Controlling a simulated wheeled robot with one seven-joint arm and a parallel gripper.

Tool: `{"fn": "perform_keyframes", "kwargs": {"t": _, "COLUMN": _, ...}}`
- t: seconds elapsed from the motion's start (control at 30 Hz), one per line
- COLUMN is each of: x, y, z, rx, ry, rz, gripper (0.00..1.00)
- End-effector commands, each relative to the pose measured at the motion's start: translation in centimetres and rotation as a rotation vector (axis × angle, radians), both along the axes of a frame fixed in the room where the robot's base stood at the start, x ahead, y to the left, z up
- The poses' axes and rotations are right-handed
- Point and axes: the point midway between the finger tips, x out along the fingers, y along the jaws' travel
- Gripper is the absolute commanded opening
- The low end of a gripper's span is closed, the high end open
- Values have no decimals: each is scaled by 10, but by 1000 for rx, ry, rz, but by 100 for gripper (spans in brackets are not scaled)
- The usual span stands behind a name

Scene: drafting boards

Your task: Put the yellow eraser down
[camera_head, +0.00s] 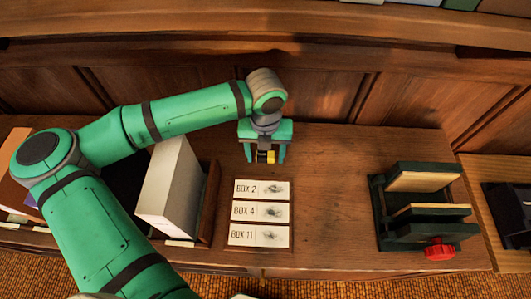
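A small yellow eraser (271,157) with a dark part shows between the fingers of my green gripper (265,158). The gripper points down, and its fingers look closed on the eraser. It is over the wooden surface (325,190), just behind a board with three labels. I cannot tell whether the eraser touches the wood or hangs a little above it.
The label board (261,212) reads BOX 2, BOX 4 and BOX 11. A white block (166,190) stands left of it against a brown upright. A dark rack (420,210) with a red knob (438,249) stands right. The wood between board and rack is clear.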

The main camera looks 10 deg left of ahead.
Motion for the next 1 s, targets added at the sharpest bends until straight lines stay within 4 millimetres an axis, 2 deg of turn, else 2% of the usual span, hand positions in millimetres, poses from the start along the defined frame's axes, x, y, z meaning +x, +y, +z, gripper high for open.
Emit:
{"fn": "perform_keyframes", "kwargs": {"t": 0.27, "x": 0, "y": 1, "z": 7, "rx": 1, "ry": -1, "rz": 0, "gripper": 61}}
{"fn": "perform_keyframes", "kwargs": {"t": 0.37, "x": 1, "y": 1, "z": 21, "rx": 2, "ry": -2, "rz": 0, "gripper": 61}}
{"fn": "perform_keyframes", "kwargs": {"t": 0.73, "x": 1, "y": 0, "z": 93, "rx": 4, "ry": -2, "rz": -1, "gripper": 61}}
{"fn": "perform_keyframes", "kwargs": {"t": 0.9, "x": 0, "y": 0, "z": 114, "rx": 1, "ry": -1, "rz": 0, "gripper": 61}}
{"fn": "perform_keyframes", "kwargs": {"t": 1.0, "x": 0, "y": 0, "z": 120, "rx": 1, "ry": -1, "rz": -1, "gripper": 61}}
